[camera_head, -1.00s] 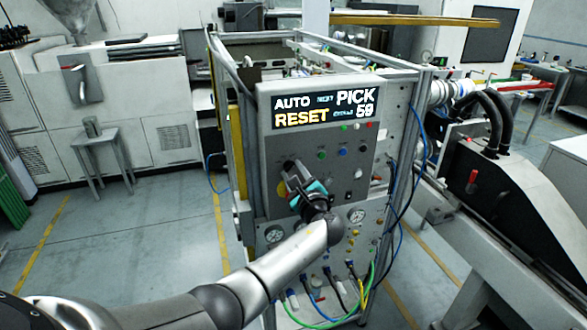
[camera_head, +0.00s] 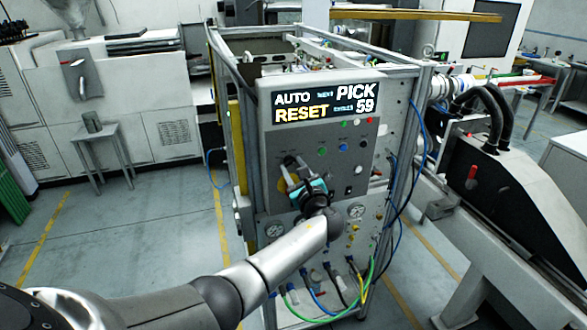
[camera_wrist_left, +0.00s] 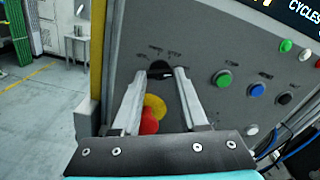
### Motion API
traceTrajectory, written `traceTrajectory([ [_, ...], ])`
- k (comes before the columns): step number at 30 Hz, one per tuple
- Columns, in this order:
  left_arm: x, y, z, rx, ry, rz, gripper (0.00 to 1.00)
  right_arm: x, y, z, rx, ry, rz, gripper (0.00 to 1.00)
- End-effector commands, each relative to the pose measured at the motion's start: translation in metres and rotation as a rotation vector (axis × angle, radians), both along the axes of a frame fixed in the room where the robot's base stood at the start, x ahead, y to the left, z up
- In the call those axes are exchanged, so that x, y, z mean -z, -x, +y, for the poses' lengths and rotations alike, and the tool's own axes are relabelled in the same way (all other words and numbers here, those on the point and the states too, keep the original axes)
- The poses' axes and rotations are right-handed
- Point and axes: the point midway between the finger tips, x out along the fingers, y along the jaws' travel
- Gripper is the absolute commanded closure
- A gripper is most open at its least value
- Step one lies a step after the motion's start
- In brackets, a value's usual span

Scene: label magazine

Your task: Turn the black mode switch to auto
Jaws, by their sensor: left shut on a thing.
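The black mode switch (camera_wrist_left: 159,69) is on the grey control panel (camera_head: 265,140), below small printed labels that I cannot read. In the left wrist view the fingers of my left gripper (camera_wrist_left: 161,74) lie on either side of the switch, shut on it. In the head view my left gripper (camera_head: 290,172) is at the left part of the panel and largely hides the switch. The panel's display (camera_head: 325,103) reads AUTO, RESET, PICK and 59. The switch's exact pointing direction is hard to tell. My right gripper is not in view.
A red button with a yellow surround (camera_wrist_left: 152,113) sits just below the switch, between my fingers in the wrist view. Green (camera_wrist_left: 222,78), blue (camera_wrist_left: 257,90) and black (camera_wrist_left: 284,98) buttons are to the right. Gauges and hoses are lower on the panel.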

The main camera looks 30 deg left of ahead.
Motion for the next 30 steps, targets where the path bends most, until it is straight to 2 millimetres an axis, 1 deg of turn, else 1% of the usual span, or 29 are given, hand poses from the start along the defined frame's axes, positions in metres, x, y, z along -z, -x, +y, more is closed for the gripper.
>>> traceTrajectory([
  [1,0.002,0.000,-0.001,0.001,0.002,0.004,1.00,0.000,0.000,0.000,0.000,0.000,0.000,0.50],
  [2,0.002,0.000,-0.001,0.001,0.002,0.004,0.55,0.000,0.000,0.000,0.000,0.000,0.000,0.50],
  [9,0.001,0.000,0.000,0.001,0.001,0.001,0.28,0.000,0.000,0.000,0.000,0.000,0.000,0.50],
  [20,0.001,0.002,-0.003,0.000,0.002,-0.001,0.27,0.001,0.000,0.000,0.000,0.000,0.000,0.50],
  [26,0.002,0.014,-0.017,0.002,0.002,-0.001,0.27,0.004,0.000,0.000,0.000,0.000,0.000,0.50],
  [30,0.002,0.028,-0.034,0.003,0.003,0.001,0.27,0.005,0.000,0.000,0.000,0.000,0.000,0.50],
])
